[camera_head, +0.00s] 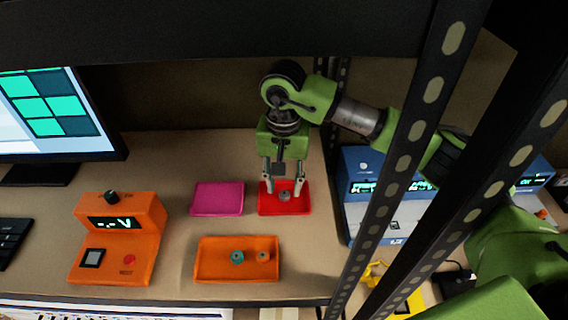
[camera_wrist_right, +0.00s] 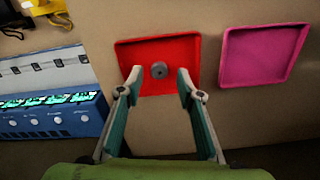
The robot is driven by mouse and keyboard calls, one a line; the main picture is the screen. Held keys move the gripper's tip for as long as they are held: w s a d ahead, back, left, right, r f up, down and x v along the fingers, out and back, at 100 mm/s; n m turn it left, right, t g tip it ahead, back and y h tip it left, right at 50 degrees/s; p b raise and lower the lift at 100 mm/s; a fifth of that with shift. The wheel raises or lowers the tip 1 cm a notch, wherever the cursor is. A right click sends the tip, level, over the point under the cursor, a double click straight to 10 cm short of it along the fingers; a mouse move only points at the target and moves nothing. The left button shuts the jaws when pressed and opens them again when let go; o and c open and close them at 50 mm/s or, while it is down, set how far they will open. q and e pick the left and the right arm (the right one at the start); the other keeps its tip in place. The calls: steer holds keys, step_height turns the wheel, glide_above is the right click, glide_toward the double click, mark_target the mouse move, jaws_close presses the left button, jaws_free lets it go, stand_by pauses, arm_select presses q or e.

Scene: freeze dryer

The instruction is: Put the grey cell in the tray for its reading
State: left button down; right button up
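The grey cell (camera_head: 285,195) is a small round piece lying in the red tray (camera_head: 266,208). It also shows in the right wrist view as a grey disc (camera_wrist_right: 159,70) in the middle of the red tray (camera_wrist_right: 130,56). My right gripper (camera_head: 284,190) points down over the red tray with its fingers apart on both sides of the cell. In the right wrist view the fingertips (camera_wrist_right: 158,78) are spread with a clear gap around the cell. A magenta tray (camera_head: 217,198) beside it is empty. My left gripper is not in view.
An orange tray (camera_head: 212,272) in front holds a teal cell (camera_head: 237,257) and a brownish cell (camera_head: 263,256). An orange meter (camera_head: 118,238) showing "--.- V" stands left, by the monitor (camera_head: 58,113). A blue device (camera_head: 372,176) and black rack posts (camera_head: 400,160) stand right.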

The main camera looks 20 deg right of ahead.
mark_target(283, 194)
step_height(283, 194, up, 10)
steer(key=b, duration=0.2)
steer(key=shift+b, duration=0.35)
